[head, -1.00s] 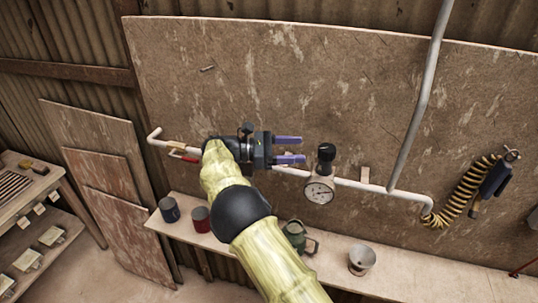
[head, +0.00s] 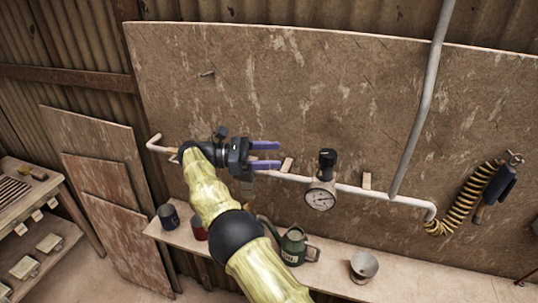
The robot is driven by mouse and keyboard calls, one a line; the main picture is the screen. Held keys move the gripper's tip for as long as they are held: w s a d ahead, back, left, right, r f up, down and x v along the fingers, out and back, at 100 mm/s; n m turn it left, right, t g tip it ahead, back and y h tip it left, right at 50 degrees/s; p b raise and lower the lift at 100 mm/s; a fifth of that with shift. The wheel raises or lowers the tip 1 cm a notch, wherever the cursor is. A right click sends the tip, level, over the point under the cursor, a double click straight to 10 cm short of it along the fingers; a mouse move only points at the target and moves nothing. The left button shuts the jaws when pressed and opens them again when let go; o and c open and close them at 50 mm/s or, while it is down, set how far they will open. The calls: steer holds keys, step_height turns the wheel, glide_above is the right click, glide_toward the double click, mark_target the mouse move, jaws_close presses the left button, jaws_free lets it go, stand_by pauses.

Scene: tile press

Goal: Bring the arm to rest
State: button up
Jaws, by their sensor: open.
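My gripper (head: 266,156) is in the left middle of the head view. Its two purple fingers point right and stand apart with nothing between them. My yellow arm rises from the bottom of the picture to the gripper. The gripper appears in front of the white pipe (head: 408,199) that runs along the wall board (head: 330,90). Whether it touches the pipe I cannot tell, but no contact shows. My arm hides part of the pipe's left stretch and part of the shelf.
A pressure gauge (head: 320,199) with a black knob (head: 327,158) sits on the pipe. The shelf (head: 430,275) below holds a dark cup (head: 168,215), a partly hidden red cup (head: 200,230), a green watering can (head: 293,247) and a pale bowl (head: 364,265). A coiled hose (head: 470,200) hangs at right.

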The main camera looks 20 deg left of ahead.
steer(key=g+y+p, duration=0.1)
steer(key=g+p, duration=0.1)
glide_toward(324, 154)
steer(key=d+r, duration=0.1)
steer(key=d, duration=0.3)
steer(key=w+d+r+m+g+y+p, duration=0.1)
steer(key=d, duration=0.2)
steer(key=d+r+y, duration=0.1)
steer(key=d, duration=0.1)
steer(key=shift+w+d+m, duration=0.3)
steer(key=shift+w+m, duration=0.1)
steer(key=s+d+f+m+g+y, duration=0.2)
steer(key=s+d+m+y, duration=0.15)
steer(key=d, duration=0.45)
steer(key=s+d+f+m+g+y, duration=0.1)
steer(key=s+d+f+m+y, duration=0.2)
steer(key=d, duration=0.4)
steer(key=s+d+f+m+t+y+b, duration=0.3)
steer(key=s+f+m+y+b, duration=0.3)
steer(key=s+f+m, duration=0.7)
steer(key=s+d+f+y, duration=0.1)
steer(key=s, duration=0.4)
steer(key=shift+s+f+y, duration=0.25)
steer(key=shift+f+y, duration=0.05)
steer(key=shift+y, duration=0.05)
steer(key=shift+d, duration=0.1)
